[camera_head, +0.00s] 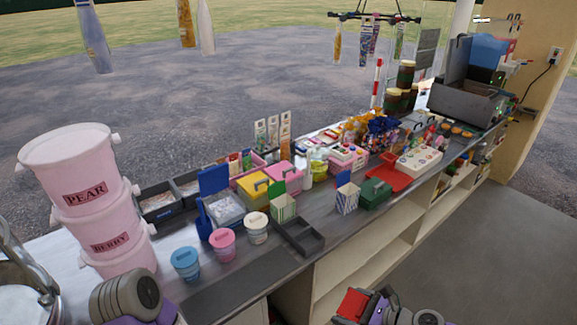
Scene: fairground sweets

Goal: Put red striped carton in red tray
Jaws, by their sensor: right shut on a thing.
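The red tray (398,181) lies flat on the counter, behind the dark green box, and its visible part looks bare. My right gripper (362,304) is low at the bottom edge, in front of the counter and well short of the tray. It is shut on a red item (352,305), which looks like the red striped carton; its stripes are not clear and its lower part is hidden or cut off. A green striped carton (284,211) and a blue striped carton (347,201) stand upright on the counter. Only part of my left arm shows at bottom left; its gripper is out of view.
A dark empty tray (299,239) lies at the counter's front edge. Blue, pink and cream tubs stand to the left, beside stacked pink buckets (110,235). Open shelves (365,255) run below the counter.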

